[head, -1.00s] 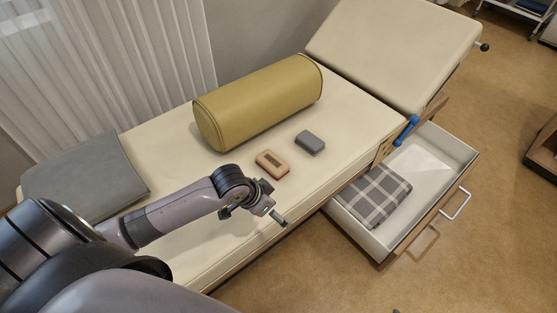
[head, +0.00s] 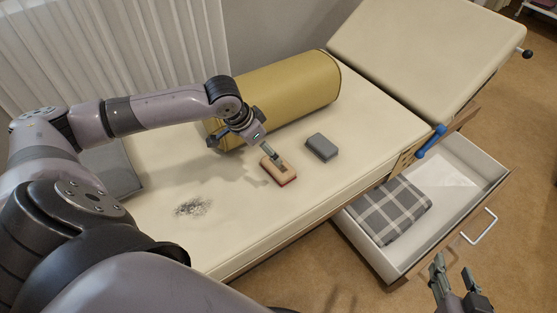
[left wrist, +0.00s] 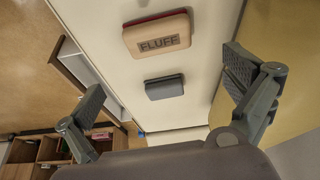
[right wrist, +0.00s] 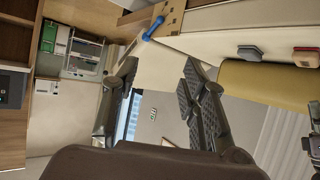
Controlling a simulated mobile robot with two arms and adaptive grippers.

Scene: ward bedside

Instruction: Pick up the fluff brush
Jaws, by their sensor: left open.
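The fluff brush (head: 278,174) is a tan block with a red underside, lying on the cream couch. Its label "FLUFF" reads clearly in the left wrist view (left wrist: 157,35). My left gripper (head: 243,146) is open and empty, above the couch beside the bolster. One finger overlaps the brush's far edge in the head view; I see no grip on it. In the left wrist view the brush is beyond and between the spread fingers (left wrist: 170,100). My right gripper (head: 453,272) is open and empty, off the couch's near side by the drawer; its fingers fill the right wrist view (right wrist: 158,90).
A grey block (head: 322,147) lies right of the brush. A yellow bolster (head: 290,90) lies behind both. Grey fluff (head: 193,207) is scattered on the couch at left. An open drawer (head: 455,178) with a checked cloth (head: 390,210) juts out at right.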

